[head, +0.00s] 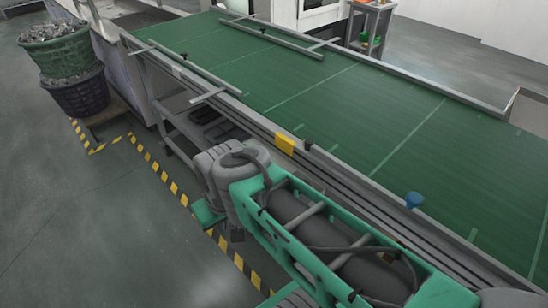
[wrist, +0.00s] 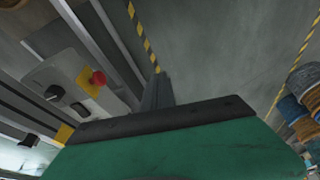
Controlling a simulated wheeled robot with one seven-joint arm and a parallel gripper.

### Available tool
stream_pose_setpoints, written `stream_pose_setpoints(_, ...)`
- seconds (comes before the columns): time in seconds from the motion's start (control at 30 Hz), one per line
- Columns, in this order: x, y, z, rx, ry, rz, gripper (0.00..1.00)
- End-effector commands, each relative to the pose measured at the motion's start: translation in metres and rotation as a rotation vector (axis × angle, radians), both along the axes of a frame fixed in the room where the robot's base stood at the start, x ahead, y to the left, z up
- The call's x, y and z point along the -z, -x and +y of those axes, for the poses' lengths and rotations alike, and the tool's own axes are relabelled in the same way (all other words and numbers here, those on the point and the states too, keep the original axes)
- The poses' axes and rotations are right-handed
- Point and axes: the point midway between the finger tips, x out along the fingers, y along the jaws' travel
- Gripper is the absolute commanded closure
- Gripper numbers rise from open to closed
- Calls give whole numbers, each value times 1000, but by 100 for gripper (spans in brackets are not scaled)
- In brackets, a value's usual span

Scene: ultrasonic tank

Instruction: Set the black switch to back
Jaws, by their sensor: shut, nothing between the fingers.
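In the wrist view, a light grey control panel (wrist: 68,76) on the side of the belt frame carries two black knobs, one at the left (wrist: 54,92) and one lower right (wrist: 80,108). I cannot tell which one is the task's black switch, or which way either is set. My gripper (wrist: 158,82) shows as dark grey fingers close together, shut and empty. It is to the right of the panel, apart from the knobs. In the head view the panel does not show, and my green and grey arm covers the lower middle.
A red button on a yellow base (wrist: 92,82) sits on the same panel. The long green conveyor (head: 350,110) has a yellow block (head: 285,143) and a blue knob (head: 414,200) on its near rail. Stacked baskets (head: 80,95) stand at left. Yellow-black tape marks clear floor.

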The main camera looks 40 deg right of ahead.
Motion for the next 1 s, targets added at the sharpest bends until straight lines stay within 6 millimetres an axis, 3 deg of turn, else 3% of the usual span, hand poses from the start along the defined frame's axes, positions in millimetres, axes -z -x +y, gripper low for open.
stream_pose_setpoints(0.17, -1, -1, -1, 1, -1, 0, 100)
stream_pose_setpoints(0.23, -5, -9, -6, 3, -9, 0, 100)
stream_pose_setpoints(0.33, -22, -36, -32, 2, -33, -9, 100)
stream_pose_setpoints(0.47, -52, -75, -98, -33, -54, -31, 100)
stream_pose_setpoints(0.5, -60, -81, -124, -46, -53, -39, 100)
stream_pose_setpoints(0.6, -76, -84, -185, -81, -38, -55, 100)
stream_pose_setpoints(0.7, -85, -78, -226, -110, -18, -62, 100)
stream_pose_setpoints(0.8, -90, -74, -242, -126, -7, -64, 100)
stream_pose_setpoints(1.0, -92, -74, -242, -130, -5, -65, 100)
